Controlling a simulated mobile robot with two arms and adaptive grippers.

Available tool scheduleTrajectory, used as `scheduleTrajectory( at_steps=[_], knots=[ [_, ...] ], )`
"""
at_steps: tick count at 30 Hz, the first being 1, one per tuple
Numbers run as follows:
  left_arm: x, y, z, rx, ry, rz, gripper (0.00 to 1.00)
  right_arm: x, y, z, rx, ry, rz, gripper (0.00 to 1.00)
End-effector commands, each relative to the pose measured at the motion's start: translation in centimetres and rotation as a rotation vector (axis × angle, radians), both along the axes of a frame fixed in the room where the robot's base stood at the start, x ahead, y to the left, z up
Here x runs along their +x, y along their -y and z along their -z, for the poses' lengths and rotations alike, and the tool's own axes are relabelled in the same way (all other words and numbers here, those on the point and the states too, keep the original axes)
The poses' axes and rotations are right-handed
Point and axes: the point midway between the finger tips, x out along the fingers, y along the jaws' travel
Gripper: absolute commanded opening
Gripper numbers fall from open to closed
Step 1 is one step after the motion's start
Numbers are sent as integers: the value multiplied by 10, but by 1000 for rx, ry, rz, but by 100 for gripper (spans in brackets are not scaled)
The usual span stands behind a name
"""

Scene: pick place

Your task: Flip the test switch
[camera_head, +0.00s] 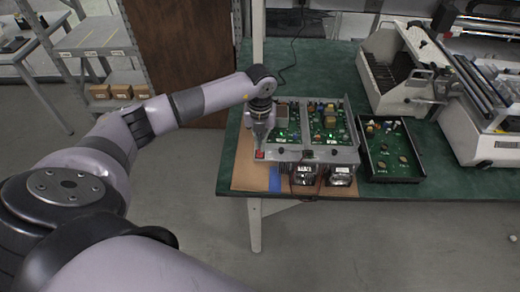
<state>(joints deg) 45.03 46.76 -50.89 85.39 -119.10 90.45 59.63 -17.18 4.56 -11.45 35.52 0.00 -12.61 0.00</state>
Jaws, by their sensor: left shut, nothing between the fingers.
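An electronics test unit (345,156) with exposed green circuit boards sits on the green workbench (405,186) near its front edge. A small red switch (259,155) is on the front left corner of the unit. My left gripper (260,147) points down just above the red switch, shut, with nothing visible between its fingers. I cannot tell whether the fingertips touch the switch. The gripper hides part of the unit's left side. My right gripper is not in view.
A black tray (395,176) holding a circuit board lies right of the unit. White machines (400,75) stand farther right. Brown cardboard (247,178) lies under the unit. Shelves with small boxes (121,91) stand at the left. Open floor lies in front.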

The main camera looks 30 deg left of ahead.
Motion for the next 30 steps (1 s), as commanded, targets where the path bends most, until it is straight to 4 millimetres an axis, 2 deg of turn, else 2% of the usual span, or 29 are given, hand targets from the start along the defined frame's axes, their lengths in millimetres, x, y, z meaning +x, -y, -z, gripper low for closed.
scheduleTrajectory(
  at_steps=[30],
  knots=[
    [0, 0, 7, 0, 0, 0, 0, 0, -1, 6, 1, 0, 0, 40]
  ],
)
